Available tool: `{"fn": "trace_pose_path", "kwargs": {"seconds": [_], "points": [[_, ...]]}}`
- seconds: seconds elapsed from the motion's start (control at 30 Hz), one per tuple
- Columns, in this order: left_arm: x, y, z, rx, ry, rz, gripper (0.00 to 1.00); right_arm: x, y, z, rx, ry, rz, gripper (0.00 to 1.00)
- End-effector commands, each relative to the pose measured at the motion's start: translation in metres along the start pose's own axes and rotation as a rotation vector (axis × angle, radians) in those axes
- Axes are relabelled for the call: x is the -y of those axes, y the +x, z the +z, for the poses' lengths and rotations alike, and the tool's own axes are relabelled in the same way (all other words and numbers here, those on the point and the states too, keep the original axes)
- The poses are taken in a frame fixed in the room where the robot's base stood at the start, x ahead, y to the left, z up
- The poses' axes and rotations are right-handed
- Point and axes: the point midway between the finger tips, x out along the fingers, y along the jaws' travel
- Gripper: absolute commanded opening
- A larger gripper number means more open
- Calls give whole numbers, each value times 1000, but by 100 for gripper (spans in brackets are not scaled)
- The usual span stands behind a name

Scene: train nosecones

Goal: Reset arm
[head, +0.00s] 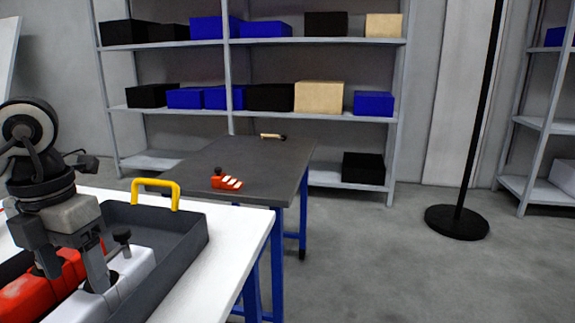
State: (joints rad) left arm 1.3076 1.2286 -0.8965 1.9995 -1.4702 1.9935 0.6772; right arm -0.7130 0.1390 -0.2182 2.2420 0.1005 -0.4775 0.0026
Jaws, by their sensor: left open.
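My left gripper (73,280) comes in from the left and points down over a dark grey tray (185,235) on the white table. Its two fingers are apart. One fingertip is at a red nosecone (25,300) and the other is at a white nosecone (130,270); I cannot tell whether they touch. The white nosecone has a black knob on top. Both nosecones lie in the tray, partly hidden by the gripper and cut off by the picture edge. My right gripper is not in view.
The tray has a yellow handle (155,183). A dark table (250,165) behind holds a small red and white part (226,182) and a tan-handled tool (272,136). Shelves with boxes (320,96) stand at the back. A black pole (478,120) stands right. The floor right of the tables is clear.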

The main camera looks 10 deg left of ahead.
Motion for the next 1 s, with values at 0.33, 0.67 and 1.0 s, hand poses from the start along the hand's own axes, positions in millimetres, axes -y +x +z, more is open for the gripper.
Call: {"fn": "trace_pose_path", "kwargs": {"seconds": [0.33, 0.67, 1.0], "points": [[17, -34, -60, 2, 2, 3, 70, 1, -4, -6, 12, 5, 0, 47], [33, -45, -81, -5, 211, 0, 70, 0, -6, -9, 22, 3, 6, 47], [46, -40, -62, -9, 678, -2, 70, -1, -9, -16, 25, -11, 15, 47]]}}
